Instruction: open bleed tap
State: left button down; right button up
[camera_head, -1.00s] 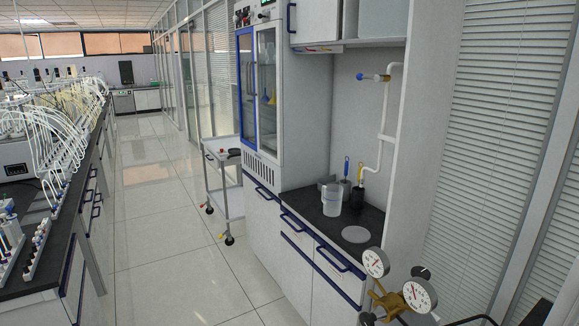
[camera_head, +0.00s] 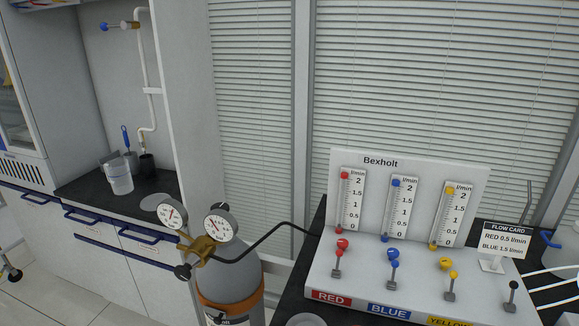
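A white flow panel (camera_head: 408,168) marked Bexholt stands on a dark bench at the lower right. It has red, blue and yellow flow scales, with a coloured knob and a small lever below each. A separate black-topped lever (camera_head: 512,295) stands at the panel's right end. It may be the bleed tap, but I see no label on it and cannot tell its setting. A grey gas cylinder (camera_head: 228,283) stands left of the panel. Its brass regulator (camera_head: 203,246) carries two round gauges, and a black hose runs to the panel. Neither gripper is in view.
A flow card (camera_head: 505,241) reads RED 0.5 l/min and BLUE 1.5 l/min. White tubes reach the panel from the right. A dark counter (camera_head: 85,190) with a clear beaker (camera_head: 119,177) is at the left. Window blinds are behind the panel.

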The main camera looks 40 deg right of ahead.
aim_at(513, 285)
jog(key=z, duration=2.8)
jog(key=l, duration=0.1)
jog(key=u, duration=0.05)
